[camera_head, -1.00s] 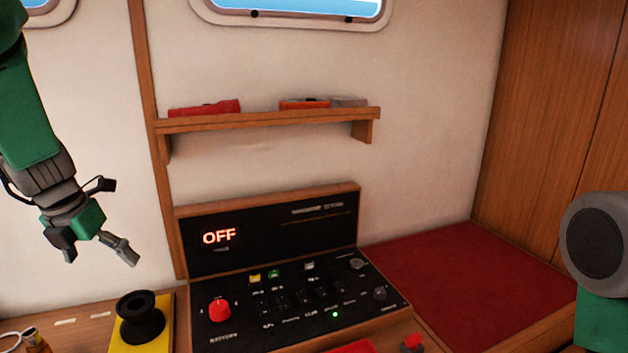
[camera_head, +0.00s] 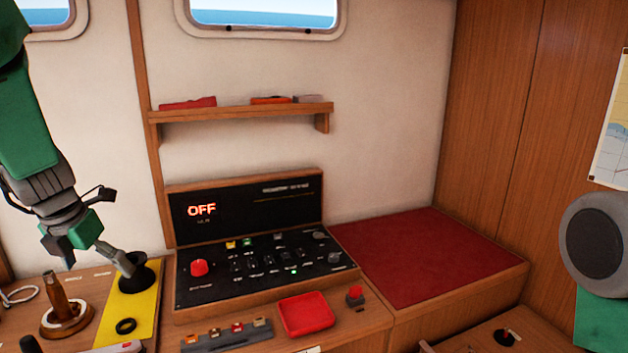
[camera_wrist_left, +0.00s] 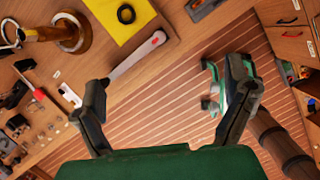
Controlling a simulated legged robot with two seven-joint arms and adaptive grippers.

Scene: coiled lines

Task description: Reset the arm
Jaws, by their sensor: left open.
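My left gripper (camera_head: 97,259) hangs at the left of the head view, its fingers spread and empty. One fingertip overlaps a black round funnel-shaped part (camera_head: 136,278) on a yellow board (camera_head: 143,308); I cannot tell whether they touch. In the left wrist view the two dark fingers of my left gripper (camera_wrist_left: 168,85) are wide apart, with wooden slatted floor and a worktop edge beyond them. My right arm shows only as a grey round joint and green link (camera_head: 595,245) at the right edge; its gripper is out of view.
A control panel (camera_head: 255,285) with a red knob and an "OFF" display stands mid-left. On the worktop are a wooden post on a round base (camera_head: 66,318), a black ring (camera_head: 126,326) and a red tray (camera_head: 305,314). A shelf (camera_head: 245,112) hangs above; a red-topped bench (camera_head: 425,255) is right.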

